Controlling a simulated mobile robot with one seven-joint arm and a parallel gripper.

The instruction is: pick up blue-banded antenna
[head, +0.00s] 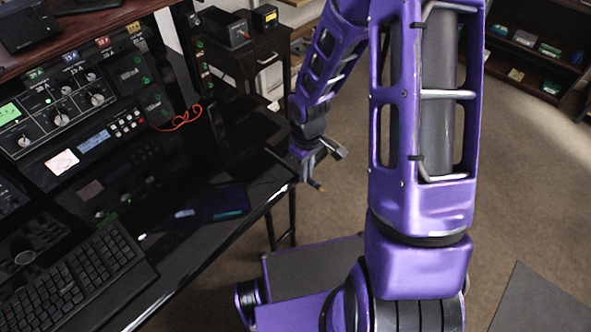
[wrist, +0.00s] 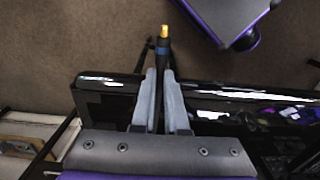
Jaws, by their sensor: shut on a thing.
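The blue-banded antenna (wrist: 161,52) is a thin dark rod with a blue band and a gold tip. In the wrist view it lies between the two grey fingers of my gripper (wrist: 160,74), and its banded end sticks out past the fingertips. My gripper is shut on it. In the head view my gripper (head: 304,170) is at the right front edge of the black desk (head: 215,240), and the antenna's gold tip (head: 319,187) points out over the floor. The rest of the antenna is partly hidden by the fingers.
A radio unit with knobs (head: 60,118) stands at the back left of the desk. A keyboard (head: 75,280) lies at the front left. A red cable (head: 182,119) lies behind. A dark blue flat item (head: 205,206) lies mid-desk. Open carpet is at the right.

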